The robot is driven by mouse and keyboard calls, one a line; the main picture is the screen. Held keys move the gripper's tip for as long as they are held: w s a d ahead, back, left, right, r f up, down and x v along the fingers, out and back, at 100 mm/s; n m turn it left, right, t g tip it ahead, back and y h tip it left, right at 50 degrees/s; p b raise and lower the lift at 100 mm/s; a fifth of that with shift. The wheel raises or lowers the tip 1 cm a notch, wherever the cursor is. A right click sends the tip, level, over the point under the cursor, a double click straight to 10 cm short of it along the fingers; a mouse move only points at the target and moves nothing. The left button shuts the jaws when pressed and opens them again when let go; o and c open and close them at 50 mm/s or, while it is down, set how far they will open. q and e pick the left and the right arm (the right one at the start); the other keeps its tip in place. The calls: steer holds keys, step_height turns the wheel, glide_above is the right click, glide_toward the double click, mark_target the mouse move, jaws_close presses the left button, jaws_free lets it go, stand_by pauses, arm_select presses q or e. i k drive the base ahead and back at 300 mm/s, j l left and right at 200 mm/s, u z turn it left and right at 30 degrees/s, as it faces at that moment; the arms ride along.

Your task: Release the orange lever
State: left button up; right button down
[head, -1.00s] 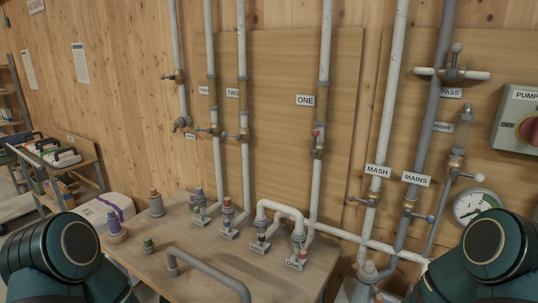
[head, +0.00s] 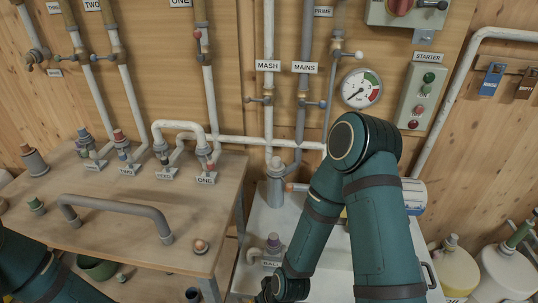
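My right forearm slopes down and left in front of the pump area. My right gripper is at the bottom edge, dark and mostly cut off, below the capped fitting with a purple top (head: 273,242); its fingers cannot be made out. My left arm shows only in the bottom left corner, and its gripper is out of view.
The wooden table (head: 215,225) at left carries a grey hose (head: 115,202), labelled couplings and a white U-shaped pipe (head: 180,126). The mash and mains pipes, a gauge (head: 361,88) and a starter box (head: 423,90) are behind.

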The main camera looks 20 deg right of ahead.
mark_target(289, 186)
steer(key=l+z, duration=0.1)
steer(key=z, duration=0.9)
